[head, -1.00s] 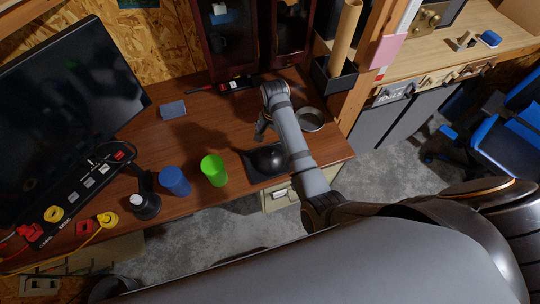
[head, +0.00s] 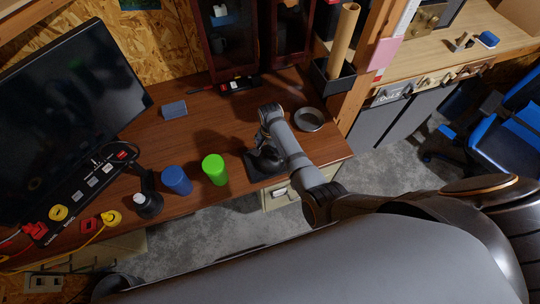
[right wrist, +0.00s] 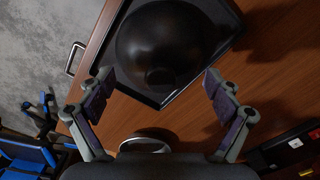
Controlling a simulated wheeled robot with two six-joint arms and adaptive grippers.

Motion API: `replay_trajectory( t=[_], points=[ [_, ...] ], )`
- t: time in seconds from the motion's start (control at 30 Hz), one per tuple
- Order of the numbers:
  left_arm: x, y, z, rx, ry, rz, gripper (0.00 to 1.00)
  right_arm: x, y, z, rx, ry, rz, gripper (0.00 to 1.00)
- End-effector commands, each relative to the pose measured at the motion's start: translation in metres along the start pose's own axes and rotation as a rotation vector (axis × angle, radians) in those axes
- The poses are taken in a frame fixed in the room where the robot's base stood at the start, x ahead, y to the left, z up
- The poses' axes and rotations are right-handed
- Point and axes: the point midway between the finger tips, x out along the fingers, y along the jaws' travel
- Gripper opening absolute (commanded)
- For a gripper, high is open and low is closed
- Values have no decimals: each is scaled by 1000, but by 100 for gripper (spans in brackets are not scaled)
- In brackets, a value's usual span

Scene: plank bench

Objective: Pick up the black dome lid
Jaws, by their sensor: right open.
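The black dome lid (head: 268,159) sits on a dark square tray (head: 255,172) near the front edge of the brown desk. In the head view my right gripper and wrist partly cover it. The right wrist view shows the dome (right wrist: 165,40) large at the top, on its dark tray (right wrist: 232,12). My right gripper (right wrist: 158,78) is open and empty, its two fingers apart on either side of the dome's near edge. In the head view the right gripper (head: 262,144) is just over the lid; contact cannot be told. My left gripper is not in view.
A green cup (head: 215,169) and a blue cup (head: 176,180) stand left of the lid. A round grey dish (head: 308,119) lies to the right. A monitor (head: 70,110) and power strip (head: 80,190) fill the left side. The desk behind the cups is mostly clear.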

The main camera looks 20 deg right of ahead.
Motion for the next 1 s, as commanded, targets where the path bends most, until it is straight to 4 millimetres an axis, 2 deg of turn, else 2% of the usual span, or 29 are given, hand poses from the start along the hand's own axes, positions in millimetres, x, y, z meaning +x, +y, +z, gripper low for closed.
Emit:
replay_trajectory(
  t=[0.1, 0.3, 0.9, 1.0],
  points=[
    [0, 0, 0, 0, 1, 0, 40, 9, 0, 0, 1, 1, -1, 91],
    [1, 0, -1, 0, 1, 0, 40, 10, 0, 0, 1, 1, -1, 91],
    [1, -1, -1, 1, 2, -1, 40, 11, 1, 0, 0, -1, 1, 11],
    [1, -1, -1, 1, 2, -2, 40, 12, 2, 1, 0, -2, 3, 9]
  ],
)
